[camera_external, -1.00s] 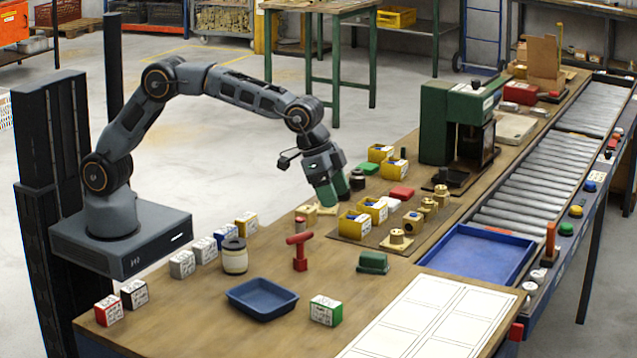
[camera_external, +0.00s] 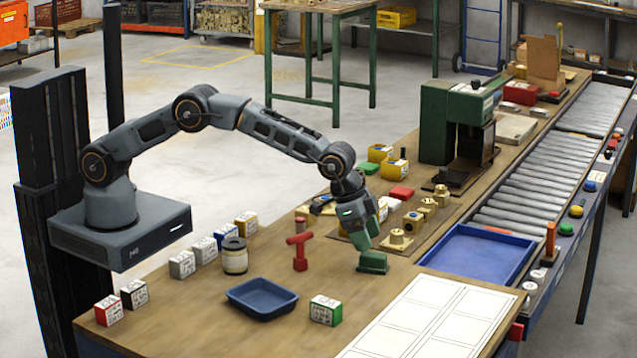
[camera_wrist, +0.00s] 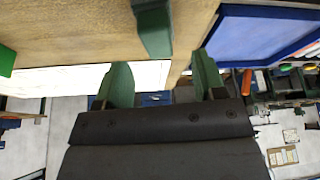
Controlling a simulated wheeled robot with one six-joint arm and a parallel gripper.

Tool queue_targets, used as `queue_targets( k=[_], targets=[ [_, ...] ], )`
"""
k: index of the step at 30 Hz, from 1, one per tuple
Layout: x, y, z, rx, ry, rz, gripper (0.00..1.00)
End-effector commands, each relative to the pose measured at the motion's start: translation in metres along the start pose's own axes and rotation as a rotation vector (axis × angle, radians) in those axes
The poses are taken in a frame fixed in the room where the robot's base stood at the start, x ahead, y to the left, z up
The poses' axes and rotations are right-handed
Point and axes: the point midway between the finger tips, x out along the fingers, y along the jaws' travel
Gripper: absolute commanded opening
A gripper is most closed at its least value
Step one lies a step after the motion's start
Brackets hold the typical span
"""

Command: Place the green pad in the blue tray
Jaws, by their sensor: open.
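The dark green pad (camera_external: 372,264) lies on the wooden bench, left of the large tray. It also shows at the top of the wrist view (camera_wrist: 153,28). My gripper (camera_external: 369,232) is just above the pad, jaws open and empty, pointing down. In the wrist view its two green fingers (camera_wrist: 161,80) are apart, with the pad ahead of the gap between them. A small empty blue tray (camera_external: 262,299) sits at the front of the bench, left of the pad. A larger blue tray (camera_external: 475,254), also empty, lies at the conveyor's near end; it shows in the wrist view (camera_wrist: 262,35).
A red T-shaped tool (camera_external: 299,252) stands between the pad and small tray. A green-sided box (camera_external: 325,311) is right of that tray. Brass parts (camera_external: 396,239) and yellow bins are behind the pad. A white marked sheet (camera_external: 430,318) covers the front right.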

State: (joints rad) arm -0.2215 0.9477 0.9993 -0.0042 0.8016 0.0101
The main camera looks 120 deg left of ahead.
Motion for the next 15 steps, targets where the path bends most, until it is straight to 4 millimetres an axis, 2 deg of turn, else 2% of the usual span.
queue_targets(
  k=[9,15],
  targets=[
    [0.037,0.002,0.0,0.0,-0.002,0.0,0.64],
    [0.049,0.002,0.001,0.0,0.0,0.0,0.64]
  ],
)
